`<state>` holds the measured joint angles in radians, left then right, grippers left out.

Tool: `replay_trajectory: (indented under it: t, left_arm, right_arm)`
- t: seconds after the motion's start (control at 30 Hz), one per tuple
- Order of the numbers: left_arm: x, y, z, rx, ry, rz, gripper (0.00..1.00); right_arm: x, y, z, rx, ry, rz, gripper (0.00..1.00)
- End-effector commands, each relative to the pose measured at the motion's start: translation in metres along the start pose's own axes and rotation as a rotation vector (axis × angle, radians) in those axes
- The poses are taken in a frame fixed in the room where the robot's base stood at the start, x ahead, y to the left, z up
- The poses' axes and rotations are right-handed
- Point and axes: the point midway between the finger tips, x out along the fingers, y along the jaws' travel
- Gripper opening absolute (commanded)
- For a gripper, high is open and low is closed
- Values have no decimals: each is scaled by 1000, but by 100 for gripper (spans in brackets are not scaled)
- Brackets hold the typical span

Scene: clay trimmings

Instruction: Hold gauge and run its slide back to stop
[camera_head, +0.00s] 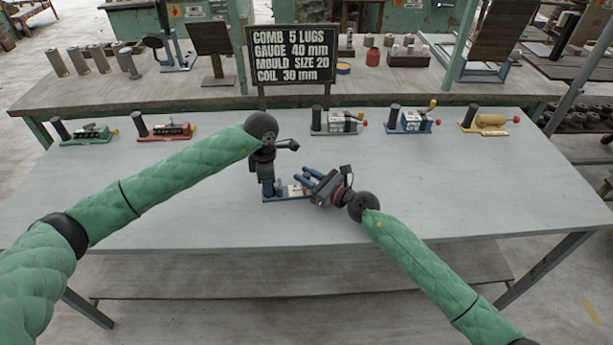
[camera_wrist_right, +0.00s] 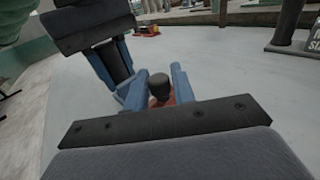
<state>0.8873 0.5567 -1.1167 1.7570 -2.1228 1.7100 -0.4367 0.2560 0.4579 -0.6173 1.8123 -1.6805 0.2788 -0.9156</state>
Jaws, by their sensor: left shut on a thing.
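The gauge has a blue base (camera_head: 284,198) with a whitish label plate (camera_head: 297,191), and lies near the middle of the table. My left gripper (camera_head: 268,190) points down over its left end and is shut on its upright handle, which it mostly hides. My right gripper (camera_head: 308,176) comes in tilted from the right, low over the gauge's right end. In the right wrist view its blue fingers (camera_wrist_right: 160,92) stand apart, with a dark rounded knob (camera_wrist_right: 159,85) and a reddish part between or just beyond them. I cannot tell whether they touch it. The slide's position is hidden.
Several other gauges stand along the table's back edge, among them a green one (camera_head: 86,132), a red one (camera_head: 163,129) and a yellow one (camera_head: 487,123). A black sign (camera_head: 291,54) stands behind. The table's front left and right are clear.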

Motion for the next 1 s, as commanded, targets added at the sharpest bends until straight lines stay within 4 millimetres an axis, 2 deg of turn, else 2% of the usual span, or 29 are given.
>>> replay_trajectory:
  t: [0.03, 0.1, 0.13, 0.33, 0.6, 0.93, 0.97, 1.0]
  left_arm:
    - [0, 0, 0, 0, 0, 0, 0]
    - [0, 0, 0, 0, 0, 0, 0]
    - [0, 0, 0, 0, 0, 0, 0]
    - [0, 0, 0, 0, 0, 0, 0]
    - [0, 0, 0, 1, 0, 0, 0]
    - [0, -1, 2, 2, -2, 0, 0]
    - [0, -1, 2, 3, -2, 0, 0]
    - [0, -1, 2, 3, -2, 0, 0]
  right_arm:
    - [0, 0, 0, 0, 0, 0, 15]
    - [0, 0, 0, 0, 0, 0, 1]
    - [0, 0, 0, 0, 0, 0, 0]
    - [3, 3, 0, 0, 0, 0, 0]
    - [22, 22, 0, 0, -1, 0, 0]
    - [25, 26, 0, 0, 0, 2, 0]
    - [25, 26, 0, 0, 0, 2, 24]
    - [25, 26, 0, 0, 0, 2, 32]
